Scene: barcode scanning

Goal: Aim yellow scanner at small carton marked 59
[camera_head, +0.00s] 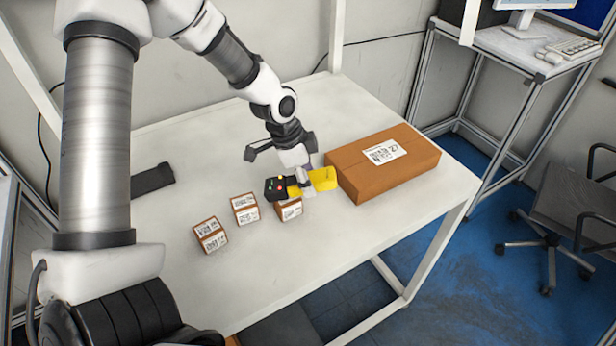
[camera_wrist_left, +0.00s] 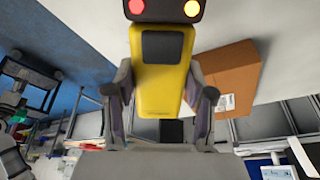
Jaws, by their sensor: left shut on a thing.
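The yellow scanner (camera_head: 322,180) has a black head with small coloured lights. My left gripper (camera_head: 303,182) is shut on its yellow body, low over the table. The left wrist view shows the scanner (camera_wrist_left: 160,88) between both fingers, with a red and an orange light on its head. Three small brown cartons with white labels stand on the table: a left one (camera_head: 210,234), a middle one (camera_head: 245,208) and a right one (camera_head: 290,211). The scanner head is over or just behind the right carton and partly hides it. Their numbers are too small to read.
A large brown carton (camera_head: 345,180) marked 27 stands right of the gripper and also shows in the left wrist view (camera_wrist_left: 228,75). A black object (camera_head: 152,178) lies at the table's left. The white tabletop (camera_head: 330,240) is clear in front of the large carton.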

